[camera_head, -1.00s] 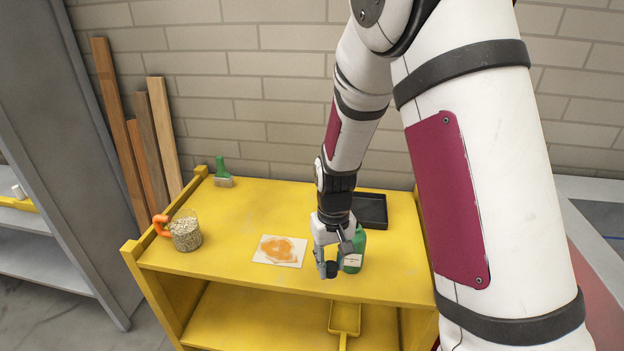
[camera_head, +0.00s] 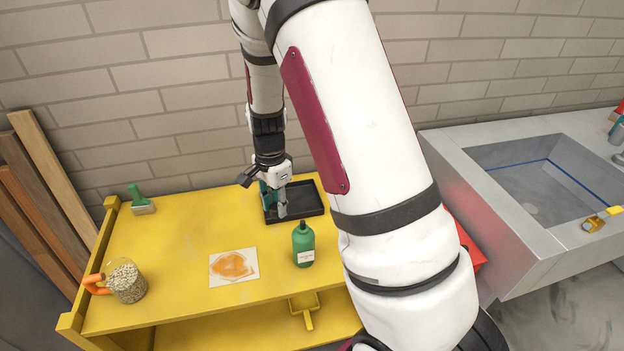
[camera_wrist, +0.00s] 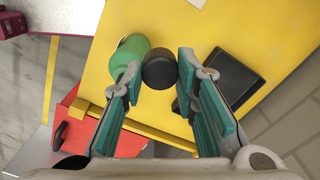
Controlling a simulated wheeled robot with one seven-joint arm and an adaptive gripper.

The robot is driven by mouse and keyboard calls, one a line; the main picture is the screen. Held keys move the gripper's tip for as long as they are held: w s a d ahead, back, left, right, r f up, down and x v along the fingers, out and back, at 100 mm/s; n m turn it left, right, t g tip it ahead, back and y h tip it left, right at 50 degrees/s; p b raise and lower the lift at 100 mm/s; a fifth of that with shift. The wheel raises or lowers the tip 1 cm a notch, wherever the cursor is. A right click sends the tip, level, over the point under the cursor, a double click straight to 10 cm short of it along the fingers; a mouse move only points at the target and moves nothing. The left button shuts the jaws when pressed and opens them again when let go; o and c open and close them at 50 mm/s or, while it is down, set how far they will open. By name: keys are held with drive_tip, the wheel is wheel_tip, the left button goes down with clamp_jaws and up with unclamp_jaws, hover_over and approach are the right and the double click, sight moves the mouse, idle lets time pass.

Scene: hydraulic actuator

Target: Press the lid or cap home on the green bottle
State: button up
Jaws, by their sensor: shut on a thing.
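The green bottle (camera_head: 303,247) stands upright on the yellow bench, with a pale label and a small dark top. In the wrist view its green body (camera_wrist: 129,54) shows beside my left finger. My gripper (camera_head: 275,204) is behind and left of the bottle in the head view, over the near-left part of the black tray. In the wrist view its teal-padded fingers (camera_wrist: 160,75) are shut on a round black cap (camera_wrist: 160,71). The cap is apart from the bottle's top as far as the head view shows; I cannot make it out clearly there.
The black tray (camera_head: 305,207) lies at the back right of the yellow bench (camera_head: 180,235). A stained card (camera_head: 233,266) lies left of the bottle. A jar of pellets (camera_head: 127,283) and a green brush (camera_head: 140,202) stand at the left. A sink (camera_head: 540,185) is at the right.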

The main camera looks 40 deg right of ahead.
drive_tip(key=s+d+r+m+p, duration=0.4)
drive_tip(key=s+r+m, duration=0.15)
drive_tip(key=m, duration=0.35)
drive_tip(key=shift+w+d+f+b, duration=0.15)
drive_tip(key=shift+f+b, duration=0.25)
drive_tip(key=shift+f, duration=1.2)
drive_tip(key=shift+w+d+f+b, duration=0.15)
drive_tip(key=shift+f+b, duration=0.25)
drive_tip(key=shift+f, duration=1.15)
drive_tip(key=shift+f, duration=0.15)
drive_tip(key=o, duration=1.4)
drive_tip(key=shift+a, duration=0.1)
drive_tip(key=shift+r+p, duration=1.1)
drive_tip(key=shift+r, duration=2.4)
